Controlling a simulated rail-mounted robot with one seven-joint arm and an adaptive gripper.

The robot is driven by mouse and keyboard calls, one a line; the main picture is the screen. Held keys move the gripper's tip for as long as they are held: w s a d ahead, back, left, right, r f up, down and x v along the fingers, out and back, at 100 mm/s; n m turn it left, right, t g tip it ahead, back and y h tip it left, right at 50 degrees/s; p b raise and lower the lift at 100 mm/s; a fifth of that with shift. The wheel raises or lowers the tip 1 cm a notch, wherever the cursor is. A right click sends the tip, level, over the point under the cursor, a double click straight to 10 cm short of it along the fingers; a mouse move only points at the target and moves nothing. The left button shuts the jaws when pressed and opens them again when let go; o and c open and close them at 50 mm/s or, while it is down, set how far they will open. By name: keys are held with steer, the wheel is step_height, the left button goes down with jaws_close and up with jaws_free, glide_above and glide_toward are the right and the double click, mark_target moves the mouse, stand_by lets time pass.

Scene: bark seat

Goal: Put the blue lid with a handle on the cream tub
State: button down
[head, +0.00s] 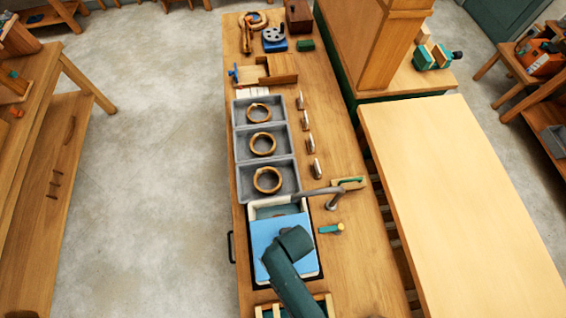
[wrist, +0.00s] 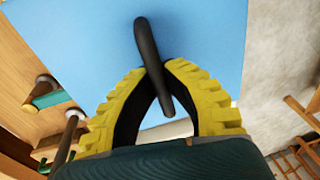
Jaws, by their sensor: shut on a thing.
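The blue lid (head: 262,232) is a flat light-blue panel in the lower middle of the head view, partly hidden under my green arm. In the wrist view the lid (wrist: 80,40) fills the upper middle, with a dark bar handle (wrist: 147,40) standing on it. My gripper (wrist: 155,72) has yellow ridged fingers shut on the handle. The fingers are hidden in the head view. The cream tub (head: 262,203) shows its pale rim and greyish inside beyond the lid's far edge. The lid overlaps the rest of it; I cannot tell whether they touch.
A metal tap (head: 318,191) reaches over the bench beside the tub. Grey trays (head: 275,145) with wooden rings stand beyond it. A teal-handled tool (head: 330,229) lies to the right. Several metal pieces (head: 305,120) line the bench (head: 345,260), whose right side has clear patches.

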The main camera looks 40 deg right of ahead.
steer(key=shift+f, duration=0.15)
steer(key=c, duration=1.8)
jaws_free()
steer(key=o, duration=1)
step_height(320, 180, up, 7)
steer(key=p, duration=0.7)
steer(key=shift+p, duration=0.35)
